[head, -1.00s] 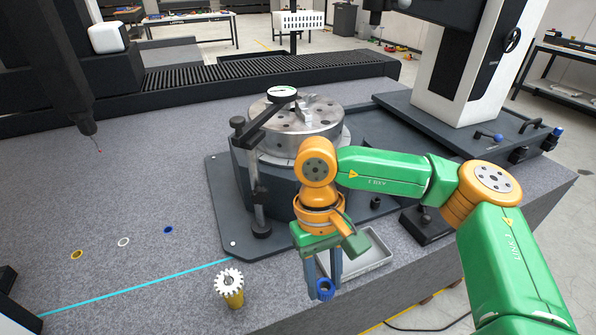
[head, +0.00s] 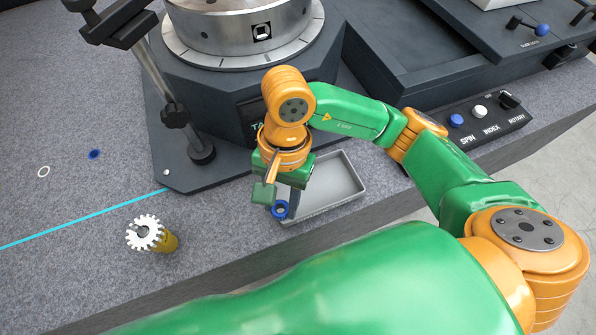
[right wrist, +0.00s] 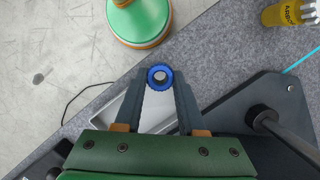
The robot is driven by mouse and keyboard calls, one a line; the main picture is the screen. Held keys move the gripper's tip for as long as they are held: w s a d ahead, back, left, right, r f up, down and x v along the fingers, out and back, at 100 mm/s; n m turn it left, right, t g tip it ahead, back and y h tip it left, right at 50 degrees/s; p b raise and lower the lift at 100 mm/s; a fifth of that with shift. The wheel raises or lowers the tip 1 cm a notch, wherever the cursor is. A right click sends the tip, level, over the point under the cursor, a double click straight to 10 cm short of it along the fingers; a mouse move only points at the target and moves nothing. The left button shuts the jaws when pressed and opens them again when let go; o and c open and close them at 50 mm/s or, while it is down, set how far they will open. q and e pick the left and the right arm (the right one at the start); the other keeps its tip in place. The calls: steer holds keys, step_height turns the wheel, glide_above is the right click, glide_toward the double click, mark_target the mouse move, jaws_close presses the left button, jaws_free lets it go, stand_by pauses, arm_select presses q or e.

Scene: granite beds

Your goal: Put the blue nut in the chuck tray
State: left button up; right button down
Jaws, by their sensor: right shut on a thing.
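The blue nut (head: 280,209) is a small blue ring held between the fingertips of my right gripper (head: 285,203). In the right wrist view the blue nut (right wrist: 159,77) shows between the tips of both fingers of the right gripper (right wrist: 160,84). The chuck tray (head: 345,190) is a shallow grey tray on the granite, right of the gripper in the head view. The nut appears in front of the tray's left end; its height above it is hard to tell. Part of the tray (right wrist: 112,118) shows behind the fingers in the right wrist view. My left gripper is out of view.
A white gear on a yellow arbor (head: 167,242) stands left of the tray. The rotary table with its chuck (head: 240,35) stands behind. A dial stand (head: 175,115) is left of it. A control box (head: 480,118) is at right. Blue (head: 94,154) and white (head: 43,171) rings lie left.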

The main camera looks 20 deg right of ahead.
steer(key=w+d+f, duration=0.1)
steer(key=f, duration=0.1)
steer(key=w+d+f, duration=0.1)
steer(key=w+f, duration=0.1)
steer(key=w+d+f, duration=0.1)
steer(key=w+f, duration=0.1)
steer(key=shift+w+f, duration=0.1)
steer(key=shift+w, duration=0.1)
step_height(320, 180, down, 3)
steer(key=shift+w+d+r+p, duration=0.1)
steer(key=shift+p, duration=0.3)
steer(key=shift+f, duration=0.35)
steer(key=shift+w+f, duration=0.1)
steer(key=shift+f+b, duration=0.15)
steer(key=shift+b, duration=0.2)
steer(key=c, duration=0.8)
jaws_free()
steer(key=shift+o, duration=0.2)
steer(key=shift+r, duration=0.2)
